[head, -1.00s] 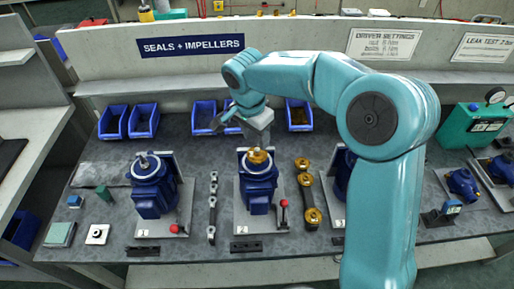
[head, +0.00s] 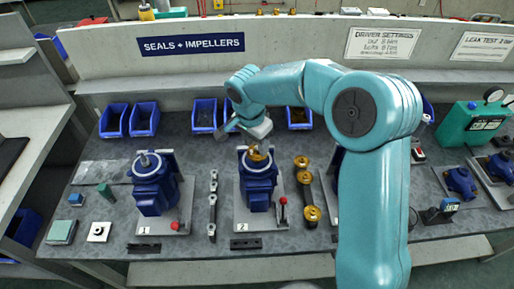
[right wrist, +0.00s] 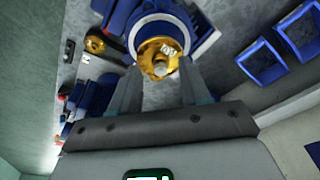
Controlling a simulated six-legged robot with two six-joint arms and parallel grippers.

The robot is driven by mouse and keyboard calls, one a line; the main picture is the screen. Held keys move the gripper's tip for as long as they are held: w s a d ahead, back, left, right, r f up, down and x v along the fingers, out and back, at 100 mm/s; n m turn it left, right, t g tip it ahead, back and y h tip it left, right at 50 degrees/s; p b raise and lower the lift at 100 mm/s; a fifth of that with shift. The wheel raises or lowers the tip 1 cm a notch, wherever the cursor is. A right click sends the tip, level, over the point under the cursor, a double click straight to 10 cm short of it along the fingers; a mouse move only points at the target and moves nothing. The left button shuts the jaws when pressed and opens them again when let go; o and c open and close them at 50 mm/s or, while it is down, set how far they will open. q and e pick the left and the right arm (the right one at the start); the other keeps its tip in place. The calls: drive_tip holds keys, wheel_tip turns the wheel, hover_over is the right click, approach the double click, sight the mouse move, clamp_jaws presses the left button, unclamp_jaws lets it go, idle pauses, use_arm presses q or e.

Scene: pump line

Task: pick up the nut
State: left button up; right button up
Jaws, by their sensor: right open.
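My right gripper (right wrist: 158,70) is open in the right wrist view, its two fingers on either side of a brass impeller on a blue pump. A small grey rounded piece (right wrist: 160,67), seemingly the nut, shows at the middle of the brass; its exact shape is unclear. In the head view the right gripper (head: 256,139) is just above the brass impeller (head: 255,155) of the middle blue pump (head: 257,186), on the stand marked 2. The nut is too small to make out there. I cannot tell whether the fingers touch anything. My left gripper is not in view.
Another blue pump (head: 153,188) stands to the left. Brass parts (head: 312,214) stand in a row right of the middle pump, near a lever with a red knob (head: 282,201). Blue bins (head: 145,119) line the back. My right arm hides part of the bench.

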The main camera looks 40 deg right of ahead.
drive_tip(key=shift+w+d+f, duration=0.1)
drive_tip(key=shift+w+f, duration=0.05)
drive_tip(key=shift+c, duration=0.3)
clamp_jaws()
drive_tip(key=shift+r+p, duration=0.3)
drive_tip(key=shift+r, duration=0.05)
wheel_tip(320, 180, up, 19)
wheel_tip(320, 180, up, 7)
drive_tip(key=p, duration=0.7)
hover_over(256, 148)
idle(0.3)
